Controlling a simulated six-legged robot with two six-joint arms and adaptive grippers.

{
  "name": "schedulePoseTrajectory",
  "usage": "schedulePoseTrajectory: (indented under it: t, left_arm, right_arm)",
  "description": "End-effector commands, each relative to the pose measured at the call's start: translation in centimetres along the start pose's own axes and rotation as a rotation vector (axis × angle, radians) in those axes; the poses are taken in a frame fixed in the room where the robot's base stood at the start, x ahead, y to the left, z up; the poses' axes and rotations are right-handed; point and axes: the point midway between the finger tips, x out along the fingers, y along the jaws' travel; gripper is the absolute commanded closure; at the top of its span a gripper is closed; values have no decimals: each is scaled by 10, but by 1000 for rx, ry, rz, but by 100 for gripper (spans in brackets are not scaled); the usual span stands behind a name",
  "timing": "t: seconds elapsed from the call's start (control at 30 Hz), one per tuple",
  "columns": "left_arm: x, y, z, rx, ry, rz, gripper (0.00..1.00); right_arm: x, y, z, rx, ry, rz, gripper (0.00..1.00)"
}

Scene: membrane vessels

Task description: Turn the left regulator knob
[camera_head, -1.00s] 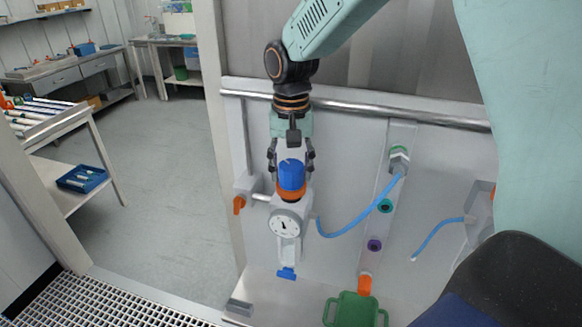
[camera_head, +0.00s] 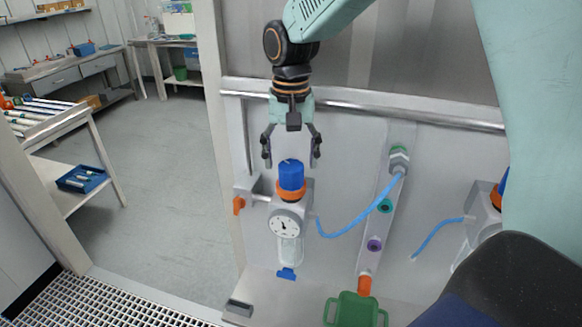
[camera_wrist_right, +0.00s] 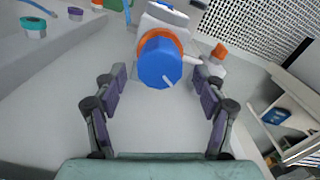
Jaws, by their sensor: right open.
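The left regulator has a blue knob (camera_head: 291,174) on an orange collar (camera_head: 291,192), above a round white gauge (camera_head: 285,225). My right gripper (camera_head: 290,163) is open and empty, with its fingers spread above and to either side of the knob, apart from it. In the right wrist view the blue knob (camera_wrist_right: 160,64) lies ahead, beyond the open fingertips (camera_wrist_right: 161,88); a pale line marks its face. A second regulator (camera_head: 492,205) at the right edge is partly hidden by my arm. My left gripper is not in view.
A metal rail (camera_head: 360,112) runs across the panel above the regulators. A blue hose (camera_head: 350,232) curves right from the left regulator to a fitting. An orange handle (camera_head: 239,205) sits to its left. A green container (camera_head: 355,310) stands below.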

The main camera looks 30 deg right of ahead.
Motion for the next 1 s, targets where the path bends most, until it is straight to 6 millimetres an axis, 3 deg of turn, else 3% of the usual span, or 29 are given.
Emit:
schedulePoseTrajectory:
  t: [0.2,0.4,0.63,1.0]
  left_arm:
    - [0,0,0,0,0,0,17]
    - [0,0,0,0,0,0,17]
    - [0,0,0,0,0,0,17]
    - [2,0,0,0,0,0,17]
  right_arm:
    - [-48,0,0,-1,5,-1,29]
    - [-78,0,1,-1,2,0,29]
    - [-90,0,1,-1,0,1,29]
    - [-86,0,2,0,-6,4,29]
